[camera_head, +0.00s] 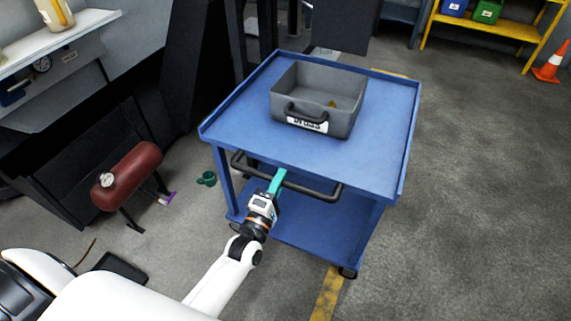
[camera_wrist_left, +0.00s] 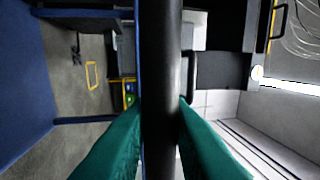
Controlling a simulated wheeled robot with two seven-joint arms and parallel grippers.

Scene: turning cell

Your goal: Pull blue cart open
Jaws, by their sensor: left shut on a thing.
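The blue cart (camera_head: 235,118) stands in the middle of the head view, with a raised-rim top and a lower shelf (camera_head: 300,232). A dark bar handle (camera_head: 318,191) runs along its near side, below the top. My left gripper (camera_head: 277,180) has teal fingers and is shut on this handle near its middle. In the left wrist view the handle (camera_wrist_left: 161,70) runs between the two teal fingers (camera_wrist_left: 161,135). A grey bin (camera_head: 350,118) with a partly covered label sits on the cart top, with a small yellowish thing inside. My right gripper is not in view.
A dark red tank (camera_head: 127,176) with a gauge stands on the floor at left. A small green cup (camera_head: 207,179) lies between tank and cart. A yellow shelf (camera_head: 500,27) and an orange cone (camera_head: 549,66) are at back right. Floor right of the cart is clear.

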